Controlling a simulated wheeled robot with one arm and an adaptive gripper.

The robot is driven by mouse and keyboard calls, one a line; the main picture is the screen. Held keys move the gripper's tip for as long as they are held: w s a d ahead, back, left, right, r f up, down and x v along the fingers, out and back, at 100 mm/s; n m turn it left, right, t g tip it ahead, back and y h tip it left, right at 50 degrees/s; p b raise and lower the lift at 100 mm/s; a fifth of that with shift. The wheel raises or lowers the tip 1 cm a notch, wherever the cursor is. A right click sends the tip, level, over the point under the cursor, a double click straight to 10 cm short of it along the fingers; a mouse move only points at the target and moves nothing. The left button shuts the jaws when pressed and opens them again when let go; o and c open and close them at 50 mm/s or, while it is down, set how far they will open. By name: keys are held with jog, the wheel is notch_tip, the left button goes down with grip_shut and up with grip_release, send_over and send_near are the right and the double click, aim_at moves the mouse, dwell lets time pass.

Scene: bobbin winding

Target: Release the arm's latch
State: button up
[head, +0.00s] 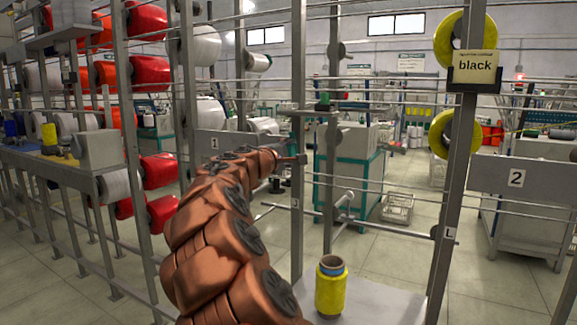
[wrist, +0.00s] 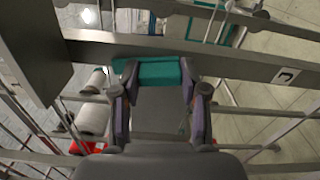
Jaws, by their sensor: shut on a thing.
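A teal block (wrist: 158,72) sits between the two fingertips of my gripper (wrist: 157,82) in the wrist view, against a grey rail. My gripper is shut on it. It looks like the latch handle, but I cannot tell for sure. In the head view my gripper (head: 288,159) is at the grey post (head: 298,120), mostly hidden behind my arm. A white empty spool arm (head: 342,208) sticks out from the rack to the right of it.
A yellow bobbin (head: 331,287) stands on a pale shelf (head: 385,304) below. A sign reading black (head: 475,67) hangs on the right post, with yellow spools (head: 452,133) beside it. Red and white spools (head: 150,72) fill the rack at left. Thin horizontal bars cross the area.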

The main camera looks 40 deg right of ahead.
jog(key=shift+m+b, duration=0.9)
jog(key=shift+b, duration=0.1)
jog(key=shift+s, duration=0.1)
jog(key=o, duration=1.1)
jog(key=shift+o, duration=0.2)
jog(key=v, duration=1.2)
